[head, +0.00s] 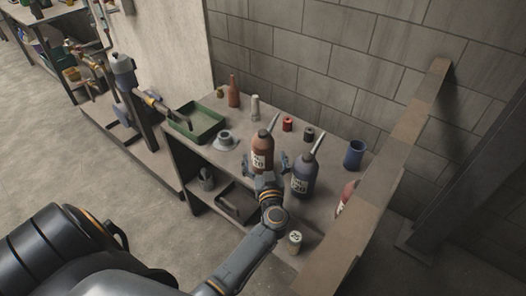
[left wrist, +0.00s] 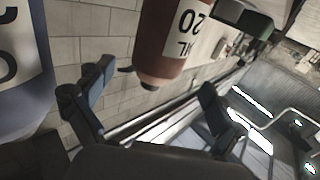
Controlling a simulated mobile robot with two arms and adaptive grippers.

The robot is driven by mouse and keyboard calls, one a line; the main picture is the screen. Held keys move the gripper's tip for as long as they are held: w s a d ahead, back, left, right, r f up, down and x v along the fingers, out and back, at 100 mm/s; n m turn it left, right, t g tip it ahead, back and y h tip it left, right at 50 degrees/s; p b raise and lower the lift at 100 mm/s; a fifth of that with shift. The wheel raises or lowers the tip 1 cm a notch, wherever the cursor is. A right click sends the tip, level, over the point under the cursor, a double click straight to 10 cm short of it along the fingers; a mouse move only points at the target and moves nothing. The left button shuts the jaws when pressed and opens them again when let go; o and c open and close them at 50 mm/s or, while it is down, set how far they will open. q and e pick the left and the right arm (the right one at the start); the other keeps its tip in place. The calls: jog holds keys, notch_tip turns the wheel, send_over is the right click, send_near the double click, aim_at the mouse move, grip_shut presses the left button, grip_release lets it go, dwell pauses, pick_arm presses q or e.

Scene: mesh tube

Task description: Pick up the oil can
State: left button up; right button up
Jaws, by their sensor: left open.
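A brown oil can (head: 263,146) with a grey spout and a pale "OIL 20" label stands on the workbench. My left gripper (head: 265,165) is open in front of this can, with its fingers pointing toward it. In the left wrist view the brown can (left wrist: 172,45) lies ahead, across the gap between the two open fingers (left wrist: 155,98); I cannot tell whether they touch it. A second, dark blue oil can (head: 305,177) stands just right of the gripper, and part of it shows in the left wrist view (left wrist: 22,75). My right gripper is not in view.
The bench (head: 320,207) also holds a green tray (head: 197,124), a reddish bottle (head: 234,92), a grey funnel-like piece (head: 225,138), a blue cup (head: 354,154) and a small tin (head: 294,241). A brown beam (head: 385,170) runs along the right side. A block wall stands behind.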

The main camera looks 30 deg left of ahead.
aim_at(263, 142)
pick_arm(q)
jog(key=shift+w+a+f, duration=0.1)
jog(key=shift+w+a, duration=0.25)
jog(key=shift+w, duration=0.1)
jog(key=shift+w+a, duration=0.15)
jog(key=shift+w, duration=0.05)
jog(key=x, duration=0.4)
jog(key=shift+w, duration=0.2)
jog(key=shift+w+a, duration=0.25)
jog(key=shift+s+d, duration=0.1)
jog(key=shift+c, duration=0.5)
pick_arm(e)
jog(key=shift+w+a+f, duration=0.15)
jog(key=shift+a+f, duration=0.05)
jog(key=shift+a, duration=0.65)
pick_arm(q)
jog(key=c, duration=1.1)
jog(key=shift+r, duration=0.25)
jog(key=shift+c, duration=1)
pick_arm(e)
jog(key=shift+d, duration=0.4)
